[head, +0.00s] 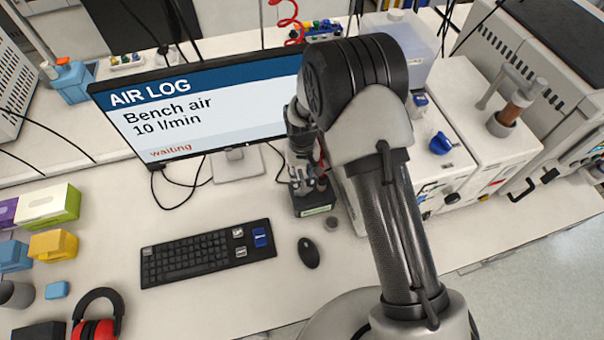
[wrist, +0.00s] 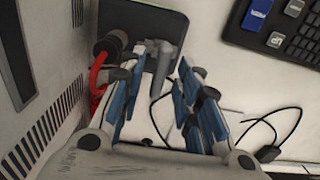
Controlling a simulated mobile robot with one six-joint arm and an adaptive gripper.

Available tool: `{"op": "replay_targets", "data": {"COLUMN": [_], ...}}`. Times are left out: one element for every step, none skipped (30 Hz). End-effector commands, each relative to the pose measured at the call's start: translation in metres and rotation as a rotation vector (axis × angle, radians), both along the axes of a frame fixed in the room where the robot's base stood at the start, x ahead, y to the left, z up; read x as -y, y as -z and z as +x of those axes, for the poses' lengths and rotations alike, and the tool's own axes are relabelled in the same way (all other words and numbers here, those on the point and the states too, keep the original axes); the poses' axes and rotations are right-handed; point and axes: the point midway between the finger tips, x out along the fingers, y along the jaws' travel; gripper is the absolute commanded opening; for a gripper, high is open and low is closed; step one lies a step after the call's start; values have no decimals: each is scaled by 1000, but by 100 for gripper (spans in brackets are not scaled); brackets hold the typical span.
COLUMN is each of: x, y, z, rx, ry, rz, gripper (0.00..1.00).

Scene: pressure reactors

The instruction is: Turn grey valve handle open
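A grey handle (wrist: 165,58) stands out from a dark block (wrist: 135,22) in the wrist view. I take it to be the grey valve handle. My gripper (wrist: 160,75) is open, with blue-padded fingers on either side of the handle's near end. I cannot tell whether either pad touches it. In the head view my gripper (head: 301,172) points down over a small dark unit with a greenish display (head: 316,210), left of the white instruments. The handle cannot be made out there.
A red hose (wrist: 98,78) and a round dark fitting lie close left of my fingers, beside a vented white housing (wrist: 48,130). The monitor (head: 200,105) reads "AIR LOG, Bench air 10 l/min, waiting". A keyboard (head: 205,253) and mouse (head: 308,252) lie in front.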

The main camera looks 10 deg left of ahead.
Motion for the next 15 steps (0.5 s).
{"op": "replay_targets", "data": {"x": [0, 0, 0, 0, 0, 0, 0, 0, 0, 0, 0, 0, 0, 0, 0], "y": [2, 3, 3, 3, 3, 3, 3, 3, 3, 3, 3, 3, 3, 3, 3], "z": [0, 0, 0, 0, 0, 0, 0, 0, 0, 0, 0, 0, 0, 0, 0], "rx": [0, 0, 0, 0, 0, 0, 0, 0, 0, 0, 0, 0, 0, 0, 0], "ry": [0, 0, 0, 0, 0, 0, 0, 0, 0, 0, 0, 0, 0, 0, 0], "rz": [0, 0, 0, 0, 0, 0, 0, 0, 0, 0, 0, 0, 0, 0, 0], "gripper": [31, 31, 31, 31, 31, 31, 31, 31, 31, 30, 28, 25, 23, 21, 18]}}
